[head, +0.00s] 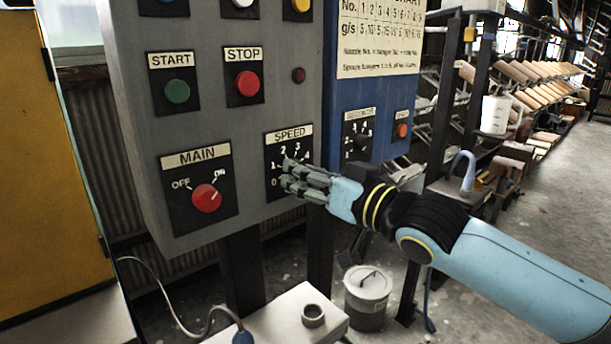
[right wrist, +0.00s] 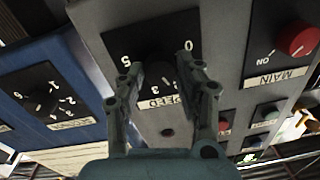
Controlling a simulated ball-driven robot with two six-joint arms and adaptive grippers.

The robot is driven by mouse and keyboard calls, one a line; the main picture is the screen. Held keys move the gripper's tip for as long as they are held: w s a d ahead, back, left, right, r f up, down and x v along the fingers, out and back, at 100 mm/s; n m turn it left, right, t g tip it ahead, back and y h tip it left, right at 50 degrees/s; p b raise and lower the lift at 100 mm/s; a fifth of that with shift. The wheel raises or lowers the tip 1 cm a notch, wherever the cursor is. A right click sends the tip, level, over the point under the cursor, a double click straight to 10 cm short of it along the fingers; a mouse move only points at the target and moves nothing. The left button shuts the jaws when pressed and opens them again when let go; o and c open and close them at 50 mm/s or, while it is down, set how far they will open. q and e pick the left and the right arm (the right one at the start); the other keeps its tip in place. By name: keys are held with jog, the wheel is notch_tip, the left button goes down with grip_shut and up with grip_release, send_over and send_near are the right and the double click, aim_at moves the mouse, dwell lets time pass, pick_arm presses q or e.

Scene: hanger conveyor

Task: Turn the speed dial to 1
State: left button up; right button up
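The speed dial's black plate (head: 280,155), labelled SPEED, is on the right part of the grey control panel (head: 235,125). In the head view my right gripper (head: 287,177) covers the knob and part of the scale. In the right wrist view the plate is upside down, and the dark knob (right wrist: 158,74) shows between the two fingers of my right gripper (right wrist: 166,68). The fingers are apart, one on each side of the knob, with gaps visible; contact cannot be told. Which number the knob points to cannot be told. My left gripper is not in view.
The red MAIN switch (head: 206,198) is left of the speed plate. The green START (head: 177,92) and red STOP (head: 248,84) buttons are above. A blue panel (head: 345,95) with another black dial (head: 358,147) adjoins on the right. A grey bucket (head: 367,297) stands below.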

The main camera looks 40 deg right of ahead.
jog(key=c, duration=0.6)
jog(key=shift+n, duration=0.4)
jog(key=shift+n+b, duration=0.35)
jog(key=shift+n, duration=3.55)
jog(key=o, duration=1.1)
jog(key=shift+o, duration=0.2)
